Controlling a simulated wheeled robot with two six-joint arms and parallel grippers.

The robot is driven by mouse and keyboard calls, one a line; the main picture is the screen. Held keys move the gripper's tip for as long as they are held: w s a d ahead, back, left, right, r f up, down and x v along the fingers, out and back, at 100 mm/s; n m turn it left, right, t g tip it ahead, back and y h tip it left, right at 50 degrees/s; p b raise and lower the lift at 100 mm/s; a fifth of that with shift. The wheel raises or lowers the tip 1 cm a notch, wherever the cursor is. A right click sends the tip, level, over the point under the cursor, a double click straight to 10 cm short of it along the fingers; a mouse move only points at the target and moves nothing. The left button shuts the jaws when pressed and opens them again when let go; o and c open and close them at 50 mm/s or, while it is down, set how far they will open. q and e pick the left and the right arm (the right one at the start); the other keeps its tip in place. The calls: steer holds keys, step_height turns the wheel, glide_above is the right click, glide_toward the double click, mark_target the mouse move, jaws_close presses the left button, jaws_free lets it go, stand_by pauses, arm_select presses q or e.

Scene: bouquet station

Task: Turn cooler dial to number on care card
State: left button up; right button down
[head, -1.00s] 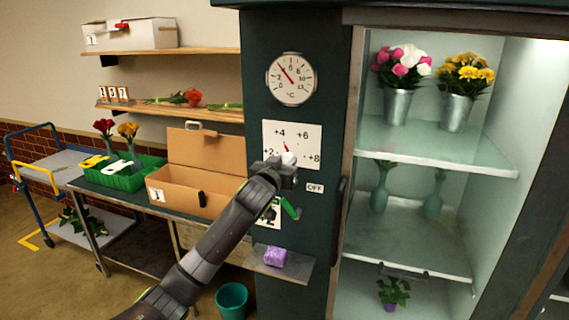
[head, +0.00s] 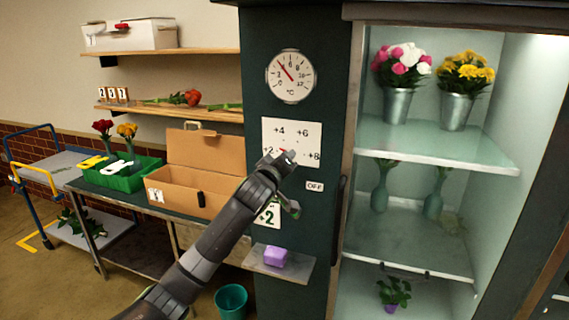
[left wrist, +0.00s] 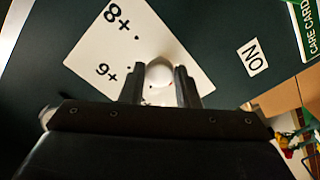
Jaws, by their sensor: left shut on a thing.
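The white dial plate (head: 306,135) is on the dark green cooler front, with +2, +4, +6 and +8 around it. My left gripper (head: 287,157) is at its lower middle.
A round °C gauge (head: 291,77) is above the dial. A small shelf with a purple block (head: 275,256) juts out below. The glass cooler stands at right. An open cardboard box (head: 190,190) is at left.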

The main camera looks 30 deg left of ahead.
arm_select(q)
steer(key=shift+n+b, duration=0.3)
steer(key=shift+n, duration=1.3)
steer(key=o, duration=1)
steer(key=shift+c, duration=0.2)
steer(key=b+v, duration=0.4)
steer(key=v, duration=1.3)
steer(key=shift+s+d, duration=0.15)
